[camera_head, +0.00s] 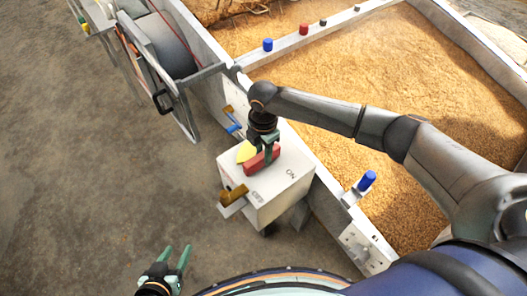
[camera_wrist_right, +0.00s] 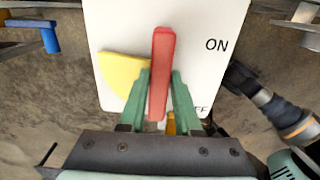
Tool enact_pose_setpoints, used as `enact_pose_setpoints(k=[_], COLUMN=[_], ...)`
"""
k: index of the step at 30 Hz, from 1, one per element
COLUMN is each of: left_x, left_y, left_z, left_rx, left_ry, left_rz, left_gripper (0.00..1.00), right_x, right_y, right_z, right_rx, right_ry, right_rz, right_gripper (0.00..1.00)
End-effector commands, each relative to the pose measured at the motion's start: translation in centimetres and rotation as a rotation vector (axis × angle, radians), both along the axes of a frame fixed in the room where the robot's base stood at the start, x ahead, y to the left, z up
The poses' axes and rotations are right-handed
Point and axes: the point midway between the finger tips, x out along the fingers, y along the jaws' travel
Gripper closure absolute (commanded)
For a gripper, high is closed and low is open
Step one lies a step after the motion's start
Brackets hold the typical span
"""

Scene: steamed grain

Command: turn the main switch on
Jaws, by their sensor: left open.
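The main switch is a white box (camera_head: 265,205) with a red lever (camera_head: 259,163) on its top face, marked ON and OFF. A yellow piece (camera_head: 245,152) sits beside the lever. My right gripper (camera_head: 265,145) is down at the lever. In the right wrist view its green fingers (camera_wrist_right: 160,85) lie on both sides of the red lever (camera_wrist_right: 160,60), close against it. The ON mark shows to the right there; the OFF mark is partly hidden by a finger. My left gripper (camera_head: 177,249) is open and empty, low over the floor, apart from the box.
A large grain bed (camera_head: 350,80) with a pale rim lies behind and right of the box. Blue (camera_head: 267,45) and red (camera_head: 303,29) knobs stand on its divider; a blue handle (camera_head: 367,181) is on the near rim. A metal frame (camera_head: 160,80) stands upper left. The floor at left is clear.

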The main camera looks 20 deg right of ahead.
Motion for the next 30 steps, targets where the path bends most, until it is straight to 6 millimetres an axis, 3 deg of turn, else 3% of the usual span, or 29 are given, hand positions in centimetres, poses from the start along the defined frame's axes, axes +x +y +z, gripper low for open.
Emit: enact_pose_setpoints(k=[1,8,30], left_x=[0.02,0.0,-0.07], left_y=[0.02,0.04,0.09], left_z=[0.0,-0.04,-0.22], left_rx=[0.0,0.001,0.003], left_ry=[0.0,0.0,0.003], left_rz=[0.0,0.0,0.0], left_gripper=[0.5,0.5,0.5], right_x=[0.0,0.0,-0.01], right_y=[0.01,0.0,-0.01], right_z=[0.01,0.02,0.04], right_rx=[0.0,0.0,0.0], right_ry=[0.0,0.0,0.0], right_rz=[0.0,0.0,0.0], right_gripper=[0.75,1.0,1.0])
